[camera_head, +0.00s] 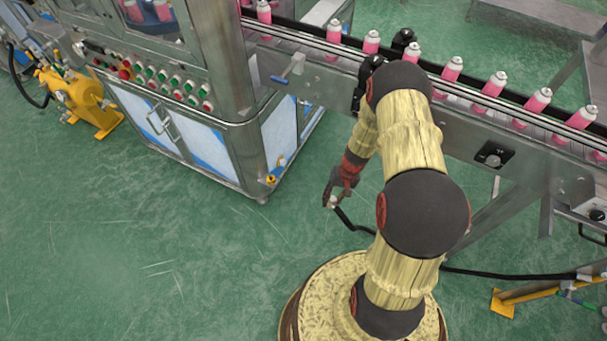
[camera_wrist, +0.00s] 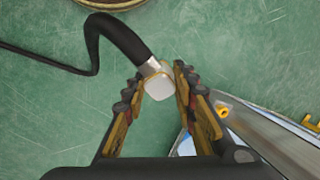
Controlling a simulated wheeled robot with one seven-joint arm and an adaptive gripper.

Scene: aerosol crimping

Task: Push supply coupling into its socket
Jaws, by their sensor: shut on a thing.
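The supply coupling (camera_wrist: 158,88) is a pale, square-ended block with a metal collar on the end of a black hose (camera_wrist: 112,35). My gripper (camera_wrist: 160,78) is shut on it, with one finger on each side. In the head view my gripper (camera_head: 334,196) hangs over open floor, to the right of the machine cabinet, with the coupling (camera_head: 332,203) small at its tips. A yellow fitting (camera_head: 271,180), which looks like the socket, sits low on the cabinet's near corner, apart from the coupling. It also shows right of my fingers in the wrist view (camera_wrist: 222,111).
The steel cabinet (camera_head: 228,150) stands left of my gripper. A conveyor (camera_head: 465,105) with several pink cans runs along the back right. The hose trails right across the floor toward a yellow bracket (camera_head: 530,297). Green floor between gripper and cabinet is clear.

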